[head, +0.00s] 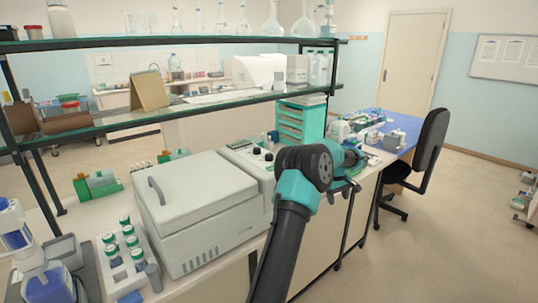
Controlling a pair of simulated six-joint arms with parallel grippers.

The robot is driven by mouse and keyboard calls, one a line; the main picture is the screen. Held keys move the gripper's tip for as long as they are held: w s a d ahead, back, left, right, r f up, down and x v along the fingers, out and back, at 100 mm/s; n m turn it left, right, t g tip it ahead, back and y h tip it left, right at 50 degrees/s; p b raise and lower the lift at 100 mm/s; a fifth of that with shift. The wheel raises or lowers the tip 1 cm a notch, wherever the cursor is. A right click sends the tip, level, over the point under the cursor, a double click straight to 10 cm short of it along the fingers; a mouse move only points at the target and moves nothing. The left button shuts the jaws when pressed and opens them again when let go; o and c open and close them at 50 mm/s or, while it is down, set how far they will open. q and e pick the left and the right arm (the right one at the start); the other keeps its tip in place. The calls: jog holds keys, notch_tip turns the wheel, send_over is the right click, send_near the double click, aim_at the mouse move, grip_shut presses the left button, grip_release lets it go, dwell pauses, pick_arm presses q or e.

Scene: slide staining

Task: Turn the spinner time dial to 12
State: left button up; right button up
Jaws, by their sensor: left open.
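The spinner (198,218) is a pale grey box with a handled lid, standing on the bench left of the middle. At its right is a pale control panel (243,157) with small dark knobs. The knobs are too small to read, so I cannot tell the time dial or its setting. My left arm rises from the bottom and covers the right part of the panel. My left gripper (342,185) is open and appears right of the panel, partly hidden behind its own wrist. My right gripper is out of view.
A rack of green-capped bottles (125,258) stands left of the spinner. A shelf (160,118) spans above the bench. Teal drawers (303,123) stand behind the panel. A blue-topped table (395,128) with small items and a black chair (428,150) are at the right.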

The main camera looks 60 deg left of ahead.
pick_arm(q)
jog(key=s+a+r+n, duration=0.2)
jog(key=s+a+r, duration=0.15)
jog(key=r, duration=0.35)
jog(key=s+a+r+n+y, duration=0.1)
jog(key=s+a+r+n, duration=0.15)
jog(key=a+r, duration=0.3)
jog(key=s+a+r+n, duration=0.2)
jog(key=s+a+r, duration=0.2)
jog(key=r, duration=0.4)
jog(key=s+a+r+n+g, duration=0.1)
jog(key=s+r+n, duration=0.4)
jog(key=s+r, duration=0.8)
jog(key=shift+s+a+r+y, duration=0.3)
jog(key=shift+s+a+r, duration=0.15)
jog(key=shift+r, duration=0.5)
jog(key=shift+w+n, duration=0.1)
jog(key=shift+n, duration=0.15)
